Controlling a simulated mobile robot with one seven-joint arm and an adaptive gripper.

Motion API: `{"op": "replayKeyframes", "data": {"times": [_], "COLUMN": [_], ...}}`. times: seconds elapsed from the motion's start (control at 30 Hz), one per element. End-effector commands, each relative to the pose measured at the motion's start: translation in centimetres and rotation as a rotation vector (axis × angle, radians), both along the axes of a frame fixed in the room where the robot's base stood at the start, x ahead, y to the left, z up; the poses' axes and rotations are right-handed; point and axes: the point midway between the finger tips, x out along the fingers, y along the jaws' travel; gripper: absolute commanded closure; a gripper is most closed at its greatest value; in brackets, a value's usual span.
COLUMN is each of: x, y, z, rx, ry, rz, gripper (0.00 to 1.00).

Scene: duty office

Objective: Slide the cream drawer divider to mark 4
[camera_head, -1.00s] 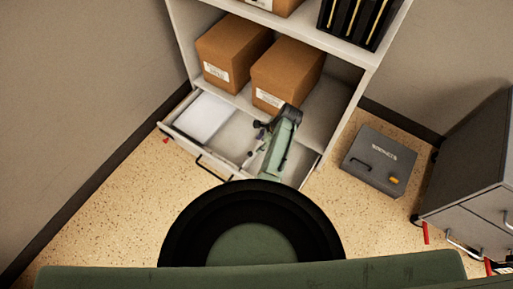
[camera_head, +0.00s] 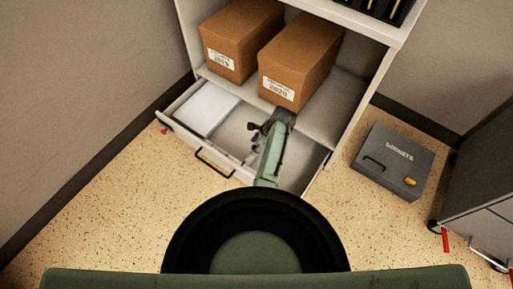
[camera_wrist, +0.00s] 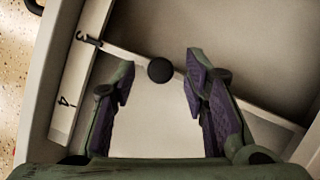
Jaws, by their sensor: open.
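The cream divider (camera_wrist: 254,104) runs across the open drawer (camera_head: 198,147) in the wrist view, its left end by mark 3 (camera_wrist: 88,40). A dark round knob (camera_wrist: 160,70) sits on it. Mark 4 (camera_wrist: 64,101) is lower on the same pale drawer side. My gripper (camera_wrist: 158,66) is open, with a finger on either side of the knob and gaps on both sides. In the head view my gripper (camera_head: 256,134) is over the drawer's inside. I cannot make out the divider clearly there.
A white paper stack (camera_head: 207,108) lies in the drawer's left part. Two brown boxes (camera_head: 236,42) (camera_head: 296,62) stand on the shelf above. A grey case (camera_head: 394,160) lies on the floor at right, near a grey cabinet (camera_head: 480,185).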

Motion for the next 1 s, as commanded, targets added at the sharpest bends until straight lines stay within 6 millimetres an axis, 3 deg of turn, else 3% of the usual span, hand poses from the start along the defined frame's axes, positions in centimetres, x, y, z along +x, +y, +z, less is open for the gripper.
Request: {"op": "replayKeyframes", "data": {"times": [0.2, 0.8, 1.0], "x": [0.02, -0.01, -0.02], "y": [0.03, 0.02, 0.02], "z": [0.09, 0.07, 0.06], "rx": [0.000, 0.000, 0.000], "ry": [0.000, 0.001, 0.001], "rz": [0.001, 0.001, 0.001], "gripper": [0.60, 1.00, 1.00]}}
